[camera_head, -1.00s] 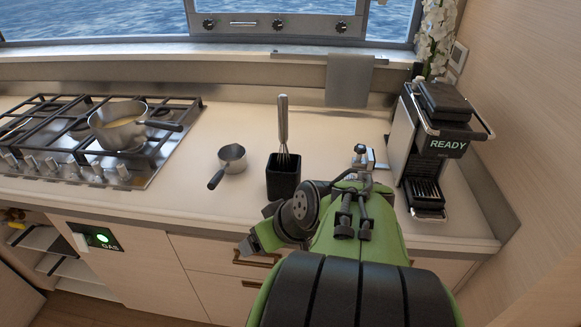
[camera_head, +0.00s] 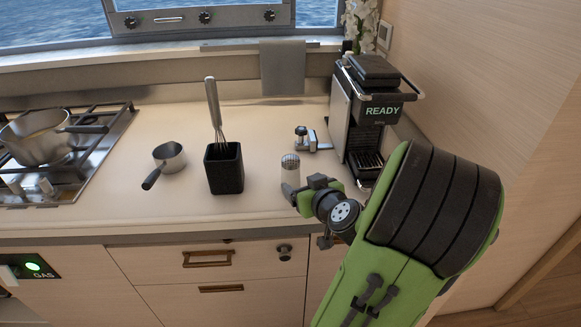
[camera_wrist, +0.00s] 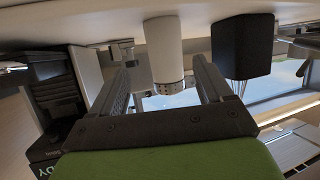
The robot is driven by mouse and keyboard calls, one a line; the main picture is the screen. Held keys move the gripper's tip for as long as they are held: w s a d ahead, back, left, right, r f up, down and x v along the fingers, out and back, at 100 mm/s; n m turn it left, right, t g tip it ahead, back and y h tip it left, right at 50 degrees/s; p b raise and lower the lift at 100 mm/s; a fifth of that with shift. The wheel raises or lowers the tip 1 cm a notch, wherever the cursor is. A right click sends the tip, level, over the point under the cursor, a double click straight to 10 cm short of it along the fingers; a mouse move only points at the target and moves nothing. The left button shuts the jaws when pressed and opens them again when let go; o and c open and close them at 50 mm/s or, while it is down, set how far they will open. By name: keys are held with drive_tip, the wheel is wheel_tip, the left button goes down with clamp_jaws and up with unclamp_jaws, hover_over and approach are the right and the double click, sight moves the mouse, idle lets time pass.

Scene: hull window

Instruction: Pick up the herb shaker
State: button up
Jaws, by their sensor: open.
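The herb shaker (camera_head: 290,168) is a pale cylinder with a perforated metal top, standing upright on the counter to the right of the black utensil pot. In the wrist view, which is upside down, the shaker (camera_wrist: 167,45) shows white with its dotted cap hanging toward the gripper. My gripper (camera_head: 296,190) is low at the near side of the shaker. In the wrist view my gripper (camera_wrist: 162,70) is open, with one finger on each side of the shaker and gaps visible. The shaker's lower part is partly hidden in the head view.
The black pot (camera_head: 224,169) with a whisk (camera_head: 214,103) stands close left. A metal measuring cup (camera_head: 168,158) is farther left. A small metal clamp-like item (camera_head: 310,139) and a coffee machine (camera_head: 362,110) stand behind and right. The stove (camera_head: 85,165) is far left.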

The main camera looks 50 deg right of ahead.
sight(296, 179)
drive_tip(key=p+x, duration=0.3)
drive_tip(key=shift+w+d+f, duration=0.1)
drive_tip(key=shift+w, duration=0.3)
drive_tip(key=x, duration=0.5)
drive_tip(key=shift+w+f, duration=0.15)
drive_tip(key=shift+w, duration=0.2)
drive_tip(key=shift+s, duration=0.1)
drive_tip(key=shift+c, duration=0.2)
drive_tip(key=shift+p, duration=0.3)
drive_tip(key=c, duration=1.1)
